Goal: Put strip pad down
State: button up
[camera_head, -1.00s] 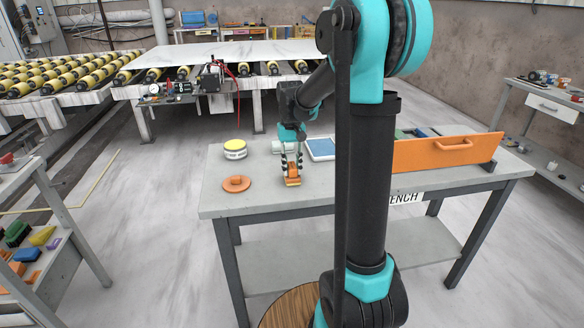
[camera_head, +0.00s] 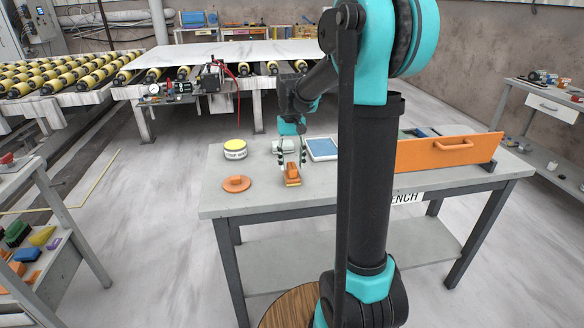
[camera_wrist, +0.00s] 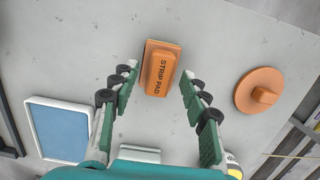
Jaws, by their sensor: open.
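In the head view my gripper (camera_head: 292,161) hangs just above and behind the pad.
A round orange disc with a knob (camera_head: 236,184) and a yellow-topped tin (camera_head: 235,149) stand on the left of the bench. A blue-and-white tray (camera_head: 322,148) lies behind. An orange panel with a handle (camera_head: 448,151) stands at the right.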

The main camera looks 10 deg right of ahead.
aim_at(291, 164)
notch_tip(291, 164, up, 10)
jog(key=w+f, duration=0.1)
jog(key=s+d+f+t, duration=0.2)
jog(key=s+f, duration=0.8)
jog(key=s, duration=0.1)
jog(key=s+d+f+t, duration=0.2)
jog(key=s+f+t, duration=0.1)
jog(key=s+f, duration=0.7)
jog(key=shift+s+t, duration=0.3)
jog(key=shift+s, duration=0.8)
